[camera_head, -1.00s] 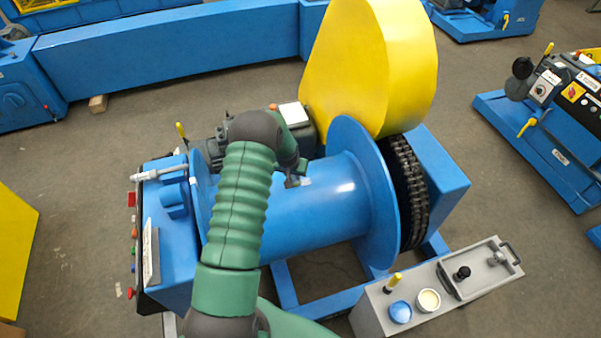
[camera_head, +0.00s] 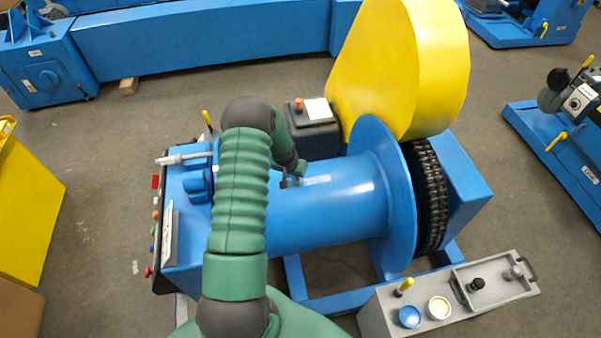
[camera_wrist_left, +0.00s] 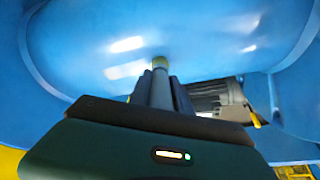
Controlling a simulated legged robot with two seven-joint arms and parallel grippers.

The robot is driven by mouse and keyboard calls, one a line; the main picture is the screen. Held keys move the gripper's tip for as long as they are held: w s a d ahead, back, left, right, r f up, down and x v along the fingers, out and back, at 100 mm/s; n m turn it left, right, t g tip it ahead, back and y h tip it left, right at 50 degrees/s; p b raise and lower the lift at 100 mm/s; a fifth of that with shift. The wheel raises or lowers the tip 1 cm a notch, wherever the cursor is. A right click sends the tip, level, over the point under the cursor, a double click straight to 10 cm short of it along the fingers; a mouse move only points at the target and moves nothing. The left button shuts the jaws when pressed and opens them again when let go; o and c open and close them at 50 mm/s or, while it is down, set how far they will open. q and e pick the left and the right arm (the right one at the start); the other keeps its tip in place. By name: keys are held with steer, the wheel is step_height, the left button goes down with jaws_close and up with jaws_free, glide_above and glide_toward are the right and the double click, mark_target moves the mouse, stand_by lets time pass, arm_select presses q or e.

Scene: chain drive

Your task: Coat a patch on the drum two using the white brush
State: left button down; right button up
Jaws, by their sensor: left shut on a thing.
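Drum two appears to be the blue drum (camera_head: 330,215) lying across the machine in the head view; it fills the top of the left wrist view (camera_wrist_left: 215,60). My left gripper (camera_head: 288,182) is at the drum's upper side, shut on a slim grey-handled brush (camera_wrist_left: 160,64) with a pale yellowish tip. The tip is at or very close to the drum surface; exact contact is unclear. A pale patch (camera_head: 316,180) lies on the drum just right of the gripper and also shows near the tip in the wrist view (camera_wrist_left: 127,69). My right gripper is out of view.
A grey bench (camera_head: 375,318) at the lower right holds a blue pot (camera_head: 409,317), a cream pot (camera_head: 438,308) and a yellow-handled tool (camera_head: 404,286). A yellow guard (camera_head: 385,75) and drum flange (camera_head: 385,190) rise at right. A control panel (camera_head: 168,240) stands at left.

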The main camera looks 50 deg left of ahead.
arm_select(q)
steer(key=shift+s+a, duration=0.1)
steer(key=shift+s, duration=0.1)
steer(key=shift+w+d+b, duration=0.3)
steer(key=shift+w+d, duration=0.1)
steer(key=shift+w, duration=0.35)
steer(key=shift+w+d+b, duration=0.35)
steer(key=shift+w+d, duration=0.05)
steer(key=shift+w, duration=0.35)
steer(key=shift+w+d+b, duration=0.3)
steer(key=shift+w+d, duration=0.1)
steer(key=shift+w, duration=0.35)
steer(key=shift+w+d+b, duration=0.15)
steer(key=shift+w+d, duration=0.15)
steer(key=shift+w, duration=0.25)
steer(key=shift+w+d+b, duration=0.15)
steer(key=shift+w+d, duration=0.15)
steer(key=shift+w, duration=0.25)
steer(key=shift+w+d+b, duration=0.25)
steer(key=shift+w+b, duration=0.05)
steer(key=shift+w, duration=0.2)
steer(key=shift+w+d+b, duration=0.25)
steer(key=shift+w, duration=0.25)
steer(key=w, duration=0.1)
steer(key=w+d+b, duration=0.1)
steer(key=w+d, duration=0.1)
steer(key=w, duration=0.1)
steer(key=shift+w+d+r, duration=0.1)
steer(key=shift+r, duration=0.1)
